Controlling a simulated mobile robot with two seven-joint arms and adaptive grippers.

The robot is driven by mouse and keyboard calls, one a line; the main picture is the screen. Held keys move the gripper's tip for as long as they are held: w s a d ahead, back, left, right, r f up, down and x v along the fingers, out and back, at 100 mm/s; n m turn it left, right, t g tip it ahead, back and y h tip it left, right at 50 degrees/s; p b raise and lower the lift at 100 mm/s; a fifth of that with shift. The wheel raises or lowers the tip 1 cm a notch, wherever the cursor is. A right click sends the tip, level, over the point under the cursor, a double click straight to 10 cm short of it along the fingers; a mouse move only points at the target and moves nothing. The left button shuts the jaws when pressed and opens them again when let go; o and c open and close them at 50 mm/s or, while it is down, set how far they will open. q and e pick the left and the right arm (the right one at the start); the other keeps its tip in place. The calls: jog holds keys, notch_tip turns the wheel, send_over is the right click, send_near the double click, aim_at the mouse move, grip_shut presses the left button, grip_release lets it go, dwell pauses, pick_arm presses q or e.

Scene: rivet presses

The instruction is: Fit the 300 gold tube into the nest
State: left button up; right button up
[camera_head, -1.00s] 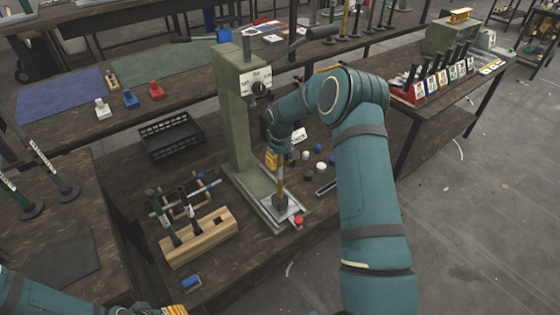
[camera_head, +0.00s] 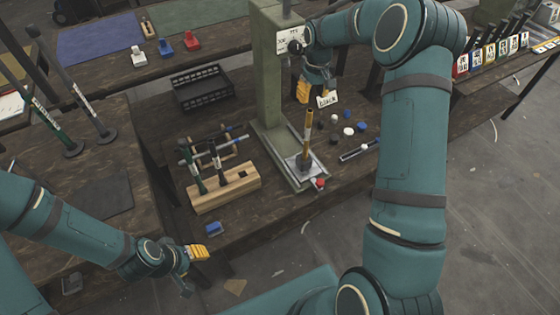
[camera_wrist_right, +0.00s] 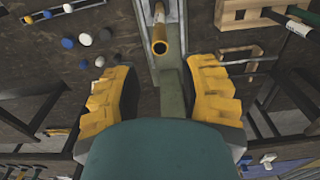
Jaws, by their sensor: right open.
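The gold tube (camera_head: 308,125) stands upright under the green press (camera_head: 268,75). Its lower end is in the dark nest (camera_head: 304,160) on the press's pale base plate; how deep it sits is hidden. My right gripper (camera_head: 315,91) is open and empty, above the tube and apart from it. In the right wrist view the tube's open top (camera_wrist_right: 160,47) shows beyond the gap between the spread yellow fingers (camera_wrist_right: 162,78). My left gripper (camera_head: 197,253) is low, in front of the bench; its finger gap cannot be made out.
A wooden rack (camera_head: 222,190) with dark-handled tools stands left of the press. A black crate (camera_head: 203,90) lies behind it. A red button (camera_head: 320,183) is at the plate's front, a blue block (camera_head: 213,229) near the bench edge. Small caps (camera_head: 348,131) lie right of the press.

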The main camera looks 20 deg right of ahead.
jog(key=s+a+f+y, duration=0.1)
jog(key=s+a+f, duration=0.3)
jog(key=a+f, duration=0.35)
jog(key=s+a+f+y, duration=0.2)
jog(key=s+a+f, duration=0.3)
jog(key=a, duration=0.4)
jog(key=s+a+f+m, duration=0.1)
jog(key=s+a+f, duration=0.2)
jog(key=s+a, duration=0.2)
jog(key=s+a+f+m+t, duration=0.1)
jog(key=s+a+f, duration=0.2)
jog(key=s, duration=0.9)
jog(key=a, duration=0.3)
jog(key=shift+s+a+f+y, duration=0.15)
jog(key=shift+s+y, duration=0.05)
jog(key=shift+y, duration=0.2)
jog(key=shift+m, duration=0.3)
